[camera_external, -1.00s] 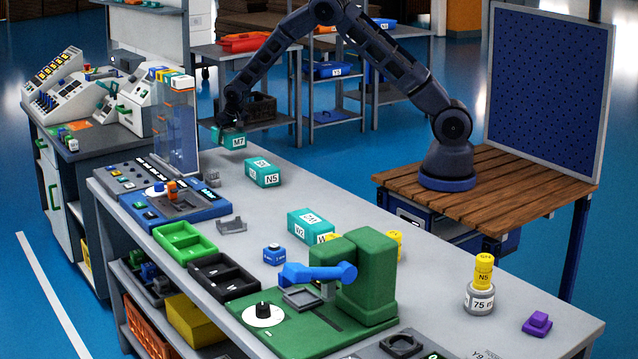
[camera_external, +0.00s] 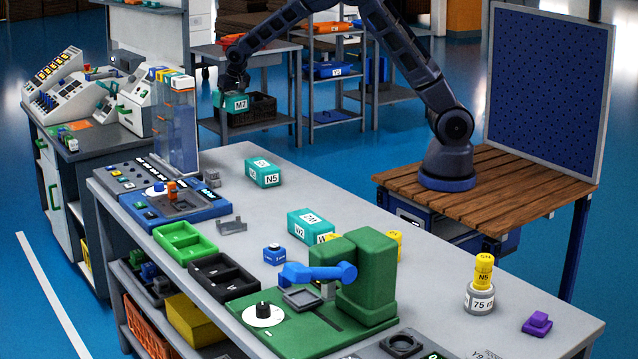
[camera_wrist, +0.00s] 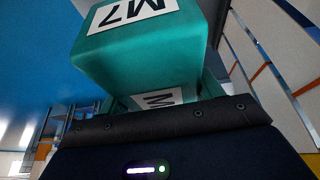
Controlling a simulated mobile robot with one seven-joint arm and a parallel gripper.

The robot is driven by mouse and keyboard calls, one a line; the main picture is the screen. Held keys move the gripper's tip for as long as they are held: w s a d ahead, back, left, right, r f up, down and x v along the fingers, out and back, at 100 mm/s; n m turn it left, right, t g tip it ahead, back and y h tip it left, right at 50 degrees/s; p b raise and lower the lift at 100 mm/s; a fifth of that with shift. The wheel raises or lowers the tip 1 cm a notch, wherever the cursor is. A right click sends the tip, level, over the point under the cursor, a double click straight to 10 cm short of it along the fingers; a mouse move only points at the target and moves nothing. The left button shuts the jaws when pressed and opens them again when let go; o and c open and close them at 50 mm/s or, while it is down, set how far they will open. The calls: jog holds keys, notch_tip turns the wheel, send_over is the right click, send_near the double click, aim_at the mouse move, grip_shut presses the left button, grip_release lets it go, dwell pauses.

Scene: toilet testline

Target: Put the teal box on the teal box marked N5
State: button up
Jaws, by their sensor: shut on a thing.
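A teal box marked M7 (camera_external: 236,102) hangs in the air beyond the far edge of the bench, held by my gripper (camera_external: 234,88). It also fills the upper middle of the wrist view (camera_wrist: 140,50), with its M7 label showing. The teal box marked N5 (camera_external: 263,174) stands on the bench near its far edge, below and to the right of the held box. Its top looks clear. Another teal box (camera_external: 309,226), marked W2, stands farther along the bench. My gripper is shut on the M7 box; its fingertips are mostly hidden.
A green press (camera_external: 366,280) with a blue lever, a green tray (camera_external: 185,243) and a black tray (camera_external: 222,275) stand nearer the front. A blue console (camera_external: 172,203) lies left of N5. The bench around N5 is mostly clear.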

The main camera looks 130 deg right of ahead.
jog(key=a+r, duration=0.1)
jog(key=a, duration=0.2)
jog(key=a+r, duration=0.1)
jog(key=a, duration=0.2)
jog(key=a+r, duration=0.1)
jog(key=a, duration=0.3)
jog(key=shift+w+r, duration=0.1)
jog(key=shift+w, duration=0.25)
jog(key=r, duration=0.1)
send_over(260, 162)
jog(key=a, duration=0.2)
jog(key=f, duration=1.9)
jog(key=shift+w+d+f, duration=0.1)
jog(key=shift+w+f, duration=0.1)
jog(key=shift+f, duration=0.1)
jog(key=shift+f, duration=0.1)
jog(key=o, duration=1.2)
